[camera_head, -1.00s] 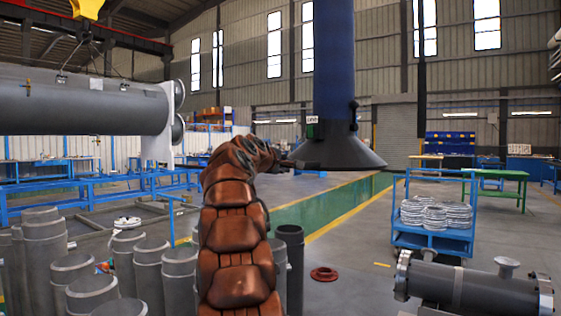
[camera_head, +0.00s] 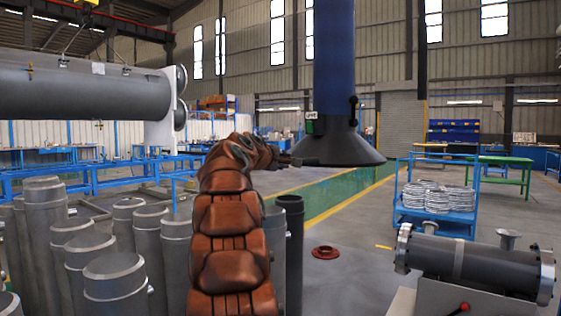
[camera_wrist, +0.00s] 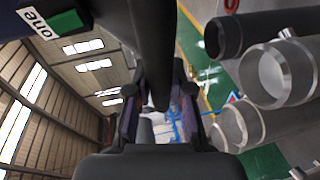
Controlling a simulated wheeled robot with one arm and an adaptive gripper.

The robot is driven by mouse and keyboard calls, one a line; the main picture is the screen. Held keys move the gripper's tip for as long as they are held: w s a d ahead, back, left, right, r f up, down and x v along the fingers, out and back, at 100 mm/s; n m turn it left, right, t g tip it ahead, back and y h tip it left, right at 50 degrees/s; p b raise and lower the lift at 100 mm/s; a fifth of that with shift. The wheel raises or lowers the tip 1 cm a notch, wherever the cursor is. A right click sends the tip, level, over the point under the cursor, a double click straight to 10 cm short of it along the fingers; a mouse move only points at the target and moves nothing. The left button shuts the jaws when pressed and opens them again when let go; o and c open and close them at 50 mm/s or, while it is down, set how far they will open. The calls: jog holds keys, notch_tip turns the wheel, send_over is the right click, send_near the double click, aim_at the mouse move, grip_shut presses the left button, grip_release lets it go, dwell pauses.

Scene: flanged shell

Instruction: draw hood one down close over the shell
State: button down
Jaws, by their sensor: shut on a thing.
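Hood one (camera_head: 340,149) is a dark flared cone on a thick blue duct in the head view, with a small label on its left side. In the wrist view its green-and-white label (camera_wrist: 46,28) reads "one". My gripper (camera_head: 292,161) is at the left edge of the hood, shut on a dark part of it. In the wrist view the fingers (camera_wrist: 157,108) close around a dark bar; the exact contact is hidden. The shell (camera_head: 468,262) is a grey flanged cylinder with a short top nozzle, lying level at lower right. The hood hangs above and left of it in the picture, well apart.
Several upright grey pipes (camera_head: 110,275) crowd the lower left. A blue cart (camera_head: 434,217) with metal rings stands behind the shell. A red flange (camera_head: 325,252) lies on the floor. Open floor shows between the arm and the shell.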

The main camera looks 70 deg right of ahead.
jog(key=shift+f, duration=0.1)
jog(key=c, duration=1)
grip_release()
jog(key=shift+w+a+r, duration=0.1)
jog(key=shift+a+r, duration=0.3)
jog(key=shift+a, duration=1.55)
jog(key=shift+w+a+r, duration=0.1)
jog(key=shift+a+r, duration=0.25)
jog(key=shift+a, duration=1.65)
jog(key=shift+w+a+r, duration=0.1)
jog(key=shift+a+r, duration=0.3)
jog(key=shift+a, duration=1.55)
